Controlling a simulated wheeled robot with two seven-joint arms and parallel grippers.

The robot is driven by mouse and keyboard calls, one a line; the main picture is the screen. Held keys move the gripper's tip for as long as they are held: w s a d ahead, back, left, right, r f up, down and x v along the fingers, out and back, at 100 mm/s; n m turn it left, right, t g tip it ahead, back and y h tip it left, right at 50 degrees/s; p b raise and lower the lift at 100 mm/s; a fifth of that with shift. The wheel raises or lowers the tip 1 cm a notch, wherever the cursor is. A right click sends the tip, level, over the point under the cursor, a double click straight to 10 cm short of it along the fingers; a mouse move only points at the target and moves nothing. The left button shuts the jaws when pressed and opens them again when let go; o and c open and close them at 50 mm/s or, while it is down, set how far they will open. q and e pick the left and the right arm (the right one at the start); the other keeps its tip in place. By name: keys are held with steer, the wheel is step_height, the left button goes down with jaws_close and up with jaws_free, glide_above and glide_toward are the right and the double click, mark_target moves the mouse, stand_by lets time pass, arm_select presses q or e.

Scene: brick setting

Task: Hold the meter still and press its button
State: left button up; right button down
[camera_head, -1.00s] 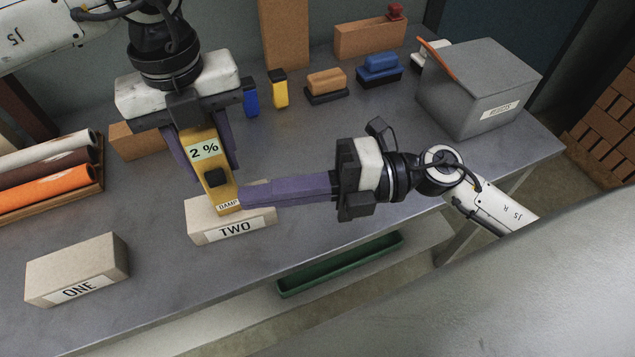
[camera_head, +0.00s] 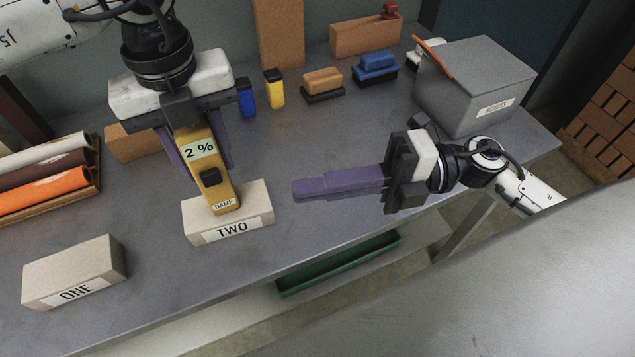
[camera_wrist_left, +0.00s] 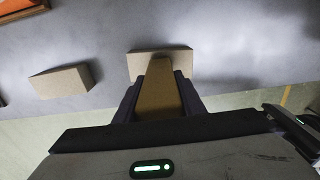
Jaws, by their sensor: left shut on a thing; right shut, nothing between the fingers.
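The yellow meter (camera_head: 219,189) stands tilted with its lower end over the block labelled TWO (camera_head: 259,206) in the head view. Its display reads "2 %", a dark button sits below it, and a DAMP label is at its foot. My left gripper (camera_head: 200,155) is shut on the meter from above, one purple finger on each side. The left wrist view shows the meter's back (camera_wrist_left: 159,90) between the fingers. Whether its tip touches the block cannot be told. My right gripper (camera_head: 296,191) is shut and empty, to the right of the meter and apart from it.
Block ONE (camera_head: 75,271) sits at the front left of the grey bench. Coloured rolls (camera_head: 45,185) lie at the left edge. A grey box (camera_head: 476,90), brushes (camera_head: 323,83) and small blue and yellow items (camera_head: 274,90) stand at the back. A green tray (camera_head: 338,264) is below the bench.

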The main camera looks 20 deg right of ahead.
arm_select(q)
steer(key=o, duration=1.3)
